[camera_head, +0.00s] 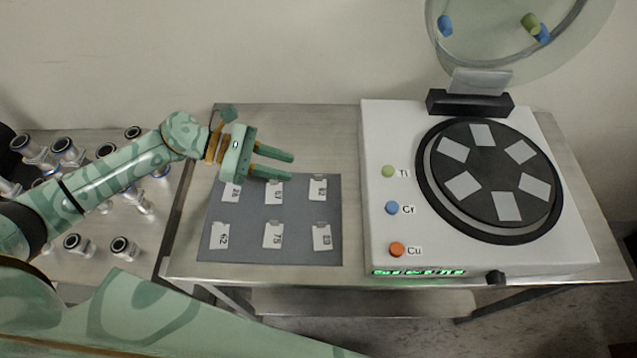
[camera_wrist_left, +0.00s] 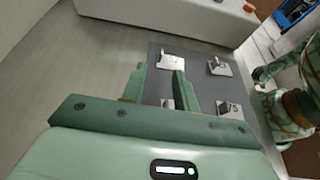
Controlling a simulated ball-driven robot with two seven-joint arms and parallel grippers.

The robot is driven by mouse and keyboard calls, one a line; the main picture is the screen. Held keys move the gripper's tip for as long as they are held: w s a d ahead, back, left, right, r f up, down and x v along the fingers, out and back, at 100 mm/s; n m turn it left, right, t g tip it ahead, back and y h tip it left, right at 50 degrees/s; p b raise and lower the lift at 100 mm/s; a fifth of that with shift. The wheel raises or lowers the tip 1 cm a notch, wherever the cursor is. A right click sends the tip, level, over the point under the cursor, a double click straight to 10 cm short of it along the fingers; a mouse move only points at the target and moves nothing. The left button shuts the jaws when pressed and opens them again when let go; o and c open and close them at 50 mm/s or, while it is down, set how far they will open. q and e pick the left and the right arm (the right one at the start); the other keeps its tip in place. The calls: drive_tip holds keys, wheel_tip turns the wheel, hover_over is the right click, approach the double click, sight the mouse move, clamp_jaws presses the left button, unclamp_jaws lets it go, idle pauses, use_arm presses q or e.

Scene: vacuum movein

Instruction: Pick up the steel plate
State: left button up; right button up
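Several small steel plates with numbered white labels lie in two rows on a dark grey mat (camera_head: 296,213). The top row has a left plate (camera_head: 231,191), a middle plate (camera_head: 274,190) and a right plate (camera_head: 318,189). My left gripper (camera_head: 291,168) is open and empty at the mat's far edge, its fingers pointing right. In the left wrist view the right top-row plate (camera_wrist_left: 171,59) shows beyond and between the open fingertips (camera_wrist_left: 158,72). The middle plate (camera_wrist_left: 167,104) is partly hidden behind a finger there. My right gripper is not in view.
A white machine (camera_head: 385,150) with a dark round disc (camera_head: 492,205), bearing several grey squares, stands right of the mat. Its clear lid (camera_head: 590,35) is raised.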

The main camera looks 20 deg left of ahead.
sight(315, 175)
use_arm(q)
drive_tip(key=x, duration=0.7)
drive_tip(key=shift+r, duration=0.1)
clamp_jaws()
